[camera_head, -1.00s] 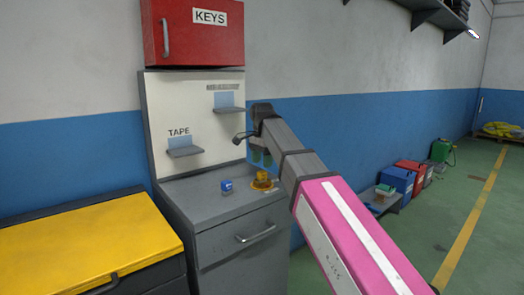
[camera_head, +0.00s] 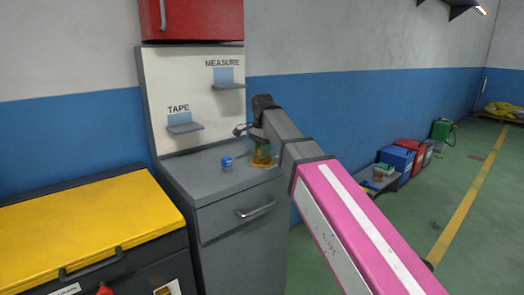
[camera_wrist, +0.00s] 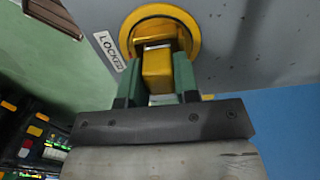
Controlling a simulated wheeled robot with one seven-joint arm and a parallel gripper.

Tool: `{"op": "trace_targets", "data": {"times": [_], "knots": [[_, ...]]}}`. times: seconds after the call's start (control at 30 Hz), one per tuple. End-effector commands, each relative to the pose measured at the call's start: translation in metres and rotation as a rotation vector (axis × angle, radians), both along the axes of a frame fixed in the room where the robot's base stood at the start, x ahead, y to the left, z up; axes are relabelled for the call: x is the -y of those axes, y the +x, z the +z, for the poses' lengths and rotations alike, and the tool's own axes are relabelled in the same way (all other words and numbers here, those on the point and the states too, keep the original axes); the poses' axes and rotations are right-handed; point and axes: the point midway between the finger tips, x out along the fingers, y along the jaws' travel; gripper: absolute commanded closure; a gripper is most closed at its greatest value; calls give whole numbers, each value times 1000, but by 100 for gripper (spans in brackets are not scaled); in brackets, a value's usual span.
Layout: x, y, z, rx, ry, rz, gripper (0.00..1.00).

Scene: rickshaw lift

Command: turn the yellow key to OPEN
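The yellow key (camera_wrist: 157,68) sits in a round yellow ring on the grey cabinet top, beside a white label (camera_wrist: 109,50) that reads LOCKED. In the wrist view my gripper (camera_wrist: 157,75) has one green finger on each side of the key's block, with hardly any gap. I cannot tell whether the fingers press on it. In the head view the yellow key lock (camera_head: 262,160) stands near the right edge of the cabinet top, partly hidden by my fingers, which reach down around it. No OPEN label can be made out.
A small blue object (camera_head: 227,162) stands on the cabinet top left of the lock. The back panel has shelves under TAPE and MEASURE, with a red box (camera_head: 195,20) above. A yellow-topped chest (camera_head: 85,225) stands left.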

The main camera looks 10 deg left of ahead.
Motion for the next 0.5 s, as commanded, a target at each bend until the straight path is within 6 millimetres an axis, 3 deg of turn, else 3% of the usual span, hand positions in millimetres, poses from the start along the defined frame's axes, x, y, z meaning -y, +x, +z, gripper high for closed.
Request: {"op": "trace_targets", "data": {"times": [0.13,0.5], "knots": [[0,0,0,0,0,26,94],[0,0,2,0,0,311,94]]}}
